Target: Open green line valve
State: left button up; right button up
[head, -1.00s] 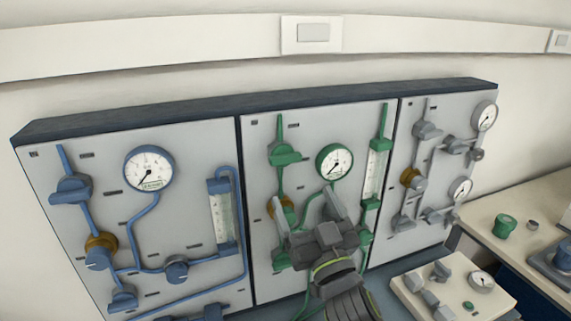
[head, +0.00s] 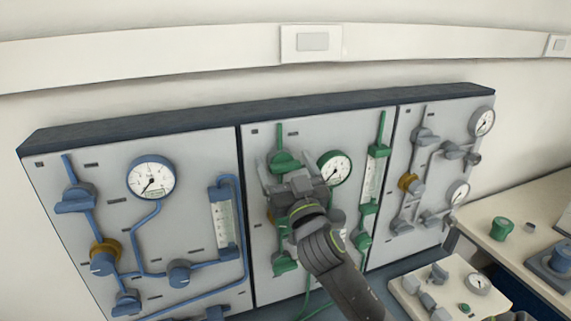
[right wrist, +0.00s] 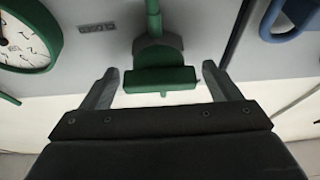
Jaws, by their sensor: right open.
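The green line valve (head: 283,161) is at the top left of the middle panel, on a vertical green pipe. My right gripper (head: 286,164) is open, with its fingers on either side of this valve in the head view. In the right wrist view, the green valve's bar-shaped handle (right wrist: 160,80) lies crosswise between the two open fingertips (right wrist: 159,72), with a gap on each side. I cannot tell how far the fingers reach around it. The gripper body hides the middle of the green panel. My left gripper is not in view.
A white round gauge with a green rim (head: 335,168) sits close beside the right gripper. The blue panel (head: 195,170) is to the left and the grey-piped panel (head: 440,120) to the right. A bench (head: 485,228) with small parts stands at the right.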

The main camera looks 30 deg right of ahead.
jog(key=c, duration=1)
jog(key=shift+f, duration=0.1)
